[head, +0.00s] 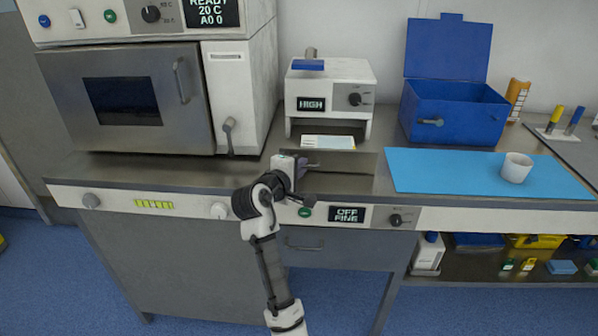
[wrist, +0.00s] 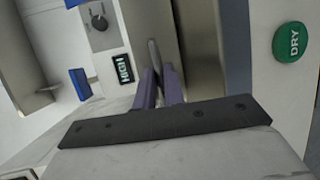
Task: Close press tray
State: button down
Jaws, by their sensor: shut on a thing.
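The press (head: 330,88) is a white box with a blue-topped lever, a HIGH display and a dial, standing at the back of the counter. The steel press tray (head: 350,172) shows in front of it, pulled out over the counter. A flat white piece (head: 328,141) lies at the press mouth. My gripper (head: 306,166) is at the left part of the tray. In the wrist view its two purple fingers (wrist: 160,88) are shut on a thin grey piece (wrist: 154,55), which looks like the tray's handle. Its exact join to the tray is hidden.
A large steel-doored oven (head: 125,95) stands left, its handle lever low at its right. A blue open box (head: 452,112) and a light blue mat (head: 440,172) with a white cup (head: 516,167) are to the right. The counter's front panel carries knobs and a green DRY button (wrist: 290,42).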

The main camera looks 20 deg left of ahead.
jog(key=shift+w+a, duration=0.15)
jog(key=shift+w, duration=0.45)
jog(key=c, duration=1.5)
grip_release()
jog(key=b+v, duration=0.2)
jog(key=v, duration=1.2)
jog(key=shift+w, duration=0.1)
